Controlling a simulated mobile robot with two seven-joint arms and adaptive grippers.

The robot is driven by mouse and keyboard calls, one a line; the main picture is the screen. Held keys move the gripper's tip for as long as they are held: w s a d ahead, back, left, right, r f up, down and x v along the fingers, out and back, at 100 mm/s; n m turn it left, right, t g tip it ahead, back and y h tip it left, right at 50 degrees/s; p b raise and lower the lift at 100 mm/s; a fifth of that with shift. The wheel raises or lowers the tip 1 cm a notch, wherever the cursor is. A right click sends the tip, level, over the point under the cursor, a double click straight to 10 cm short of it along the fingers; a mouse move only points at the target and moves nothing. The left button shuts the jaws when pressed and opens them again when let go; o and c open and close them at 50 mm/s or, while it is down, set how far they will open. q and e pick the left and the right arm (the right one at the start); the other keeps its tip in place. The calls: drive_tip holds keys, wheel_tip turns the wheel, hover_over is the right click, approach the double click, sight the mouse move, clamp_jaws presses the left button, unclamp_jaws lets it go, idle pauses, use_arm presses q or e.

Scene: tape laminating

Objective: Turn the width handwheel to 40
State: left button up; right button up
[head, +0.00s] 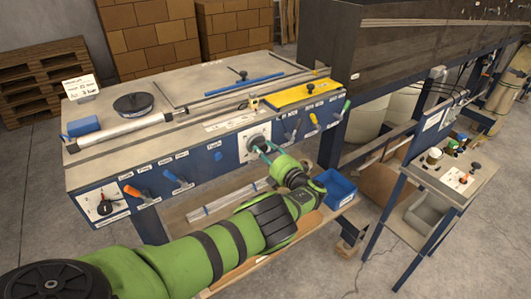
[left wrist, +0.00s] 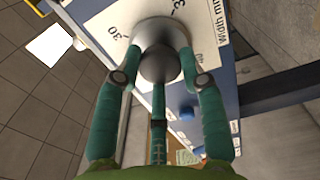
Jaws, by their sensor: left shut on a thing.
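The width handwheel (head: 257,142) is a dark grey round knob on a white dial plate (head: 247,150) at the front of the blue-edged bench. In the left wrist view the grey handwheel (left wrist: 160,62) sits in the middle. The dial plate (left wrist: 100,18) behind it shows the number 30 and a partly hidden number, with a "Width mm" label to the right. My green left gripper (head: 268,152) is shut on the handwheel, its teal fingers (left wrist: 160,78) around the rim. The pointer and the exact reading are hidden or too small to tell. My right gripper is not in view.
Several small levers, orange and blue (head: 177,182) at left, yellow and green at right, stick out from the bench front. A blue bin (head: 338,187) stands on the lower shelf to the right. A side stand (head: 455,172) is at the right, with open floor before it.

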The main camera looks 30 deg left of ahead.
use_arm(q)
drive_tip(key=shift+w+d+r+m, duration=0.1)
drive_tip(key=shift+w+r+m, duration=0.1)
drive_tip(key=shift+r+m, duration=0.1)
drive_tip(key=o, duration=1.1)
drive_tip(key=shift+o, duration=0.2)
drive_tip(key=shift+f, duration=0.2)
drive_tip(key=shift+s, duration=0.1)
